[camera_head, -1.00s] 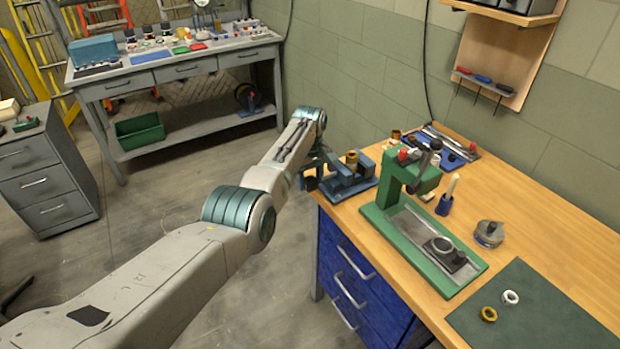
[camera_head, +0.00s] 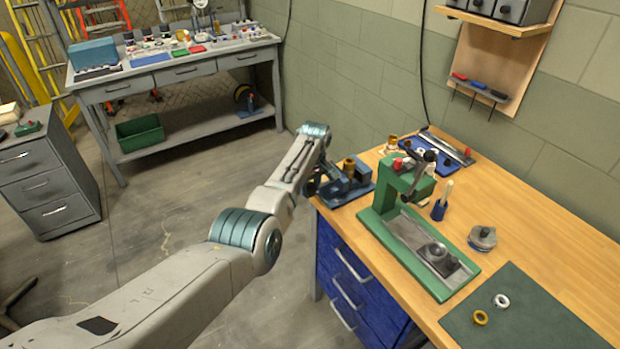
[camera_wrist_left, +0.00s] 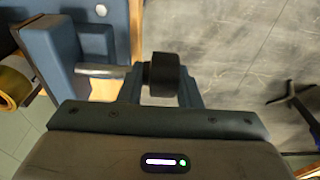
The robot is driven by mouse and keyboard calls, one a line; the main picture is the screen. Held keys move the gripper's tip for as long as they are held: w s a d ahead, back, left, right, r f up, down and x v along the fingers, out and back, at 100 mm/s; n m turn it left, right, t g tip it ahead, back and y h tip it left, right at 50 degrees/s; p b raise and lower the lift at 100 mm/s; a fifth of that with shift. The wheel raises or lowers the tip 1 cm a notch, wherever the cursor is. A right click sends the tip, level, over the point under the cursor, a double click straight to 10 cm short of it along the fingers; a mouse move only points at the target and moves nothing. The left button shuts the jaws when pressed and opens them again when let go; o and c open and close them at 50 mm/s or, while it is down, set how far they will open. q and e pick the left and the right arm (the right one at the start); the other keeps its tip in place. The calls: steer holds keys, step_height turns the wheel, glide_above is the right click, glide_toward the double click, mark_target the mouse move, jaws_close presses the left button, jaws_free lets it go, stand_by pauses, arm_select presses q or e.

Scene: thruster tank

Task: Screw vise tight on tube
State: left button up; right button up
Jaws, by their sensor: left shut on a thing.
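The blue vise (camera_head: 358,190) stands at the left corner of the wooden bench, and its body fills the upper left of the left wrist view (camera_wrist_left: 60,50). The brass-coloured tube (camera_head: 349,165) stands upright at the vise; its edge shows at the left of the wrist view (camera_wrist_left: 12,88). A metal screw rod (camera_wrist_left: 100,71) runs from the vise to a dark round knob (camera_wrist_left: 164,72). My left gripper (camera_wrist_left: 162,88) is shut on this knob, one finger on each side. In the head view the left gripper (camera_head: 312,185) is partly hidden by its arm. The jaws' contact with the tube is unclear.
A green press (camera_head: 410,225) stands right of the vise, with a blue holder (camera_head: 439,209) and a round metal part (camera_head: 482,238) beyond. A dark mat (camera_head: 530,315) holds two rings. Blue drawers (camera_head: 350,270) are below. The floor left of the bench is open.

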arm_select(q)
steer(key=shift+s+t+y+p, duration=0.35)
steer(key=shift+t+p, duration=0.25)
steer(key=shift+p, duration=0.45)
steer(key=shift+f+t+y, duration=0.2)
steer(key=shift+t+y, duration=0.15)
steer(key=shift+t, duration=0.05)
steer(key=shift+f+t+y, duration=0.15)
steer(key=shift+t+y, duration=0.35)
steer(key=shift+t, duration=0.1)
arm_select(e)
steer(key=shift+w+a+r, duration=0.1)
steer(key=shift+r, duration=1.6)
arm_select(q)
steer(key=o, duration=0.8)
steer(key=shift+c, duration=0.2)
steer(key=shift+o, duration=0.3)
steer(key=shift+s+a+r, duration=0.15)
steer(key=shift+r, duration=0.05)
arm_select(e)
steer(key=shift+r, duration=0.1)
